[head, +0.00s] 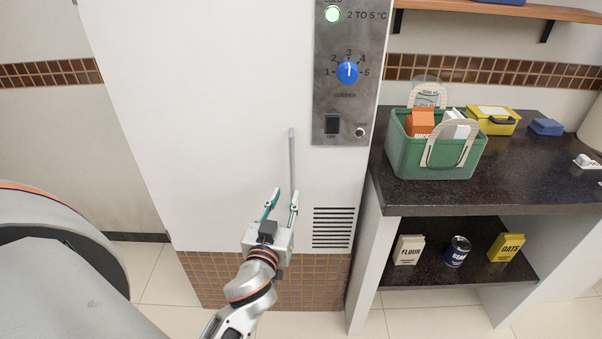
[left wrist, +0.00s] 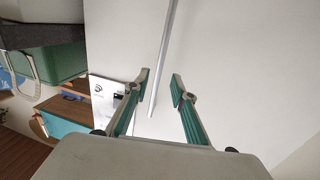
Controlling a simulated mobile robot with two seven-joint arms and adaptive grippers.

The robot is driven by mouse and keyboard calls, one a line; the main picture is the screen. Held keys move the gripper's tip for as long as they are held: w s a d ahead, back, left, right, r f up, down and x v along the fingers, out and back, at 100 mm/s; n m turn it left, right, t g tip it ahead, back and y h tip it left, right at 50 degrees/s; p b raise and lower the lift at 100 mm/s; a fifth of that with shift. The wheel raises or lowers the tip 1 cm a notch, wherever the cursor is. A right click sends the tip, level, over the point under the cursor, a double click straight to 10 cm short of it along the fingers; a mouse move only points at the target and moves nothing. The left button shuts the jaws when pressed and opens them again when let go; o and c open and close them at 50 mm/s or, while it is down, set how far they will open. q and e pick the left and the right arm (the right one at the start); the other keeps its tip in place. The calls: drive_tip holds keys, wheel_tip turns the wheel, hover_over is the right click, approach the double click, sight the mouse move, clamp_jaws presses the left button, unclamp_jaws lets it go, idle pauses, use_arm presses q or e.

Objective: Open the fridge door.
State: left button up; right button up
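The fridge (head: 200,110) is a tall white cabinet, and its door looks shut. A thin grey vertical bar handle (head: 292,160) is on the front; it also shows in the left wrist view (left wrist: 167,50). My left gripper (head: 282,198) is open at the handle's lower part. In the left wrist view its two teal-lined fingers (left wrist: 160,88) stand apart, with the lower end of the bar showing in the gap between them. I cannot tell whether the bar is fully between the fingers in depth. My right gripper is not in view.
A control panel (head: 345,110) with a blue dial and a vent grille (head: 333,228) are right of the handle. A dark counter (head: 430,195) at right bears a green crate (head: 405,160) and a yellow box (head: 493,120). Several food packages stand on the shelf below.

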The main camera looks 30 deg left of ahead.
sight(291, 178)
use_arm(q)
drive_tip(key=x, duration=0.2)
drive_tip(key=p+x, duration=0.1)
drive_tip(key=x, duration=0.5)
drive_tip(key=shift+w+r, duration=0.15)
drive_tip(key=shift+r, duration=0.25)
clamp_jaws()
